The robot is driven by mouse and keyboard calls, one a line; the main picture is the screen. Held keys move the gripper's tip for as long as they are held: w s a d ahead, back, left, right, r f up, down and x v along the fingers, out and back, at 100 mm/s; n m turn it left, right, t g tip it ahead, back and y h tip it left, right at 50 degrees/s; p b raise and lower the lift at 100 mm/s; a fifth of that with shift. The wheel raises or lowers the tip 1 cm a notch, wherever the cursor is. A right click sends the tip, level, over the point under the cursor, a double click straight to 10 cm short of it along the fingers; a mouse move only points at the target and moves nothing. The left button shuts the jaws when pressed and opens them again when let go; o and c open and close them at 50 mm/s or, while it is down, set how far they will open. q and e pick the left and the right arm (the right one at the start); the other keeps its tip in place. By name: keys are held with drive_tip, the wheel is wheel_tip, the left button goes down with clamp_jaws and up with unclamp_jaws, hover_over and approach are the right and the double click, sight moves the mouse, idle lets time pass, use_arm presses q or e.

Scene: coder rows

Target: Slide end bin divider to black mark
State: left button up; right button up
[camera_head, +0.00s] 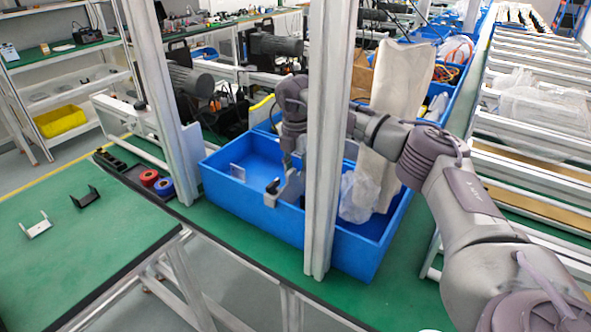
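A blue bin (268,212) stands at the near end of a row of blue bins, on the green bench behind a metal post. A small pale, clear-looking plate (237,172) stands inside its left part; I cannot tell whether it is the divider. No black mark can be made out. My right gripper (283,184) points down into the bin, right of the plate and apart from it. My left gripper is not in view.
A tall beige sheet (401,80) and clear plastic wrap (356,195) are in the bin's right part. The metal post (327,130) stands in front of the bin. Red tape (149,178) and blue tape (164,187) lie left. The green table (100,235) has clear room.

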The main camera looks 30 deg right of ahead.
drive_tip(key=shift+w+a+r, duration=0.1)
drive_tip(key=shift+w+a, duration=0.05)
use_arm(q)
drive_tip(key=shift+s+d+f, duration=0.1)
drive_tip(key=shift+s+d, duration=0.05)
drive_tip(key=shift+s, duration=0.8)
use_arm(e)
wheel_tip(320, 180, up, 12)
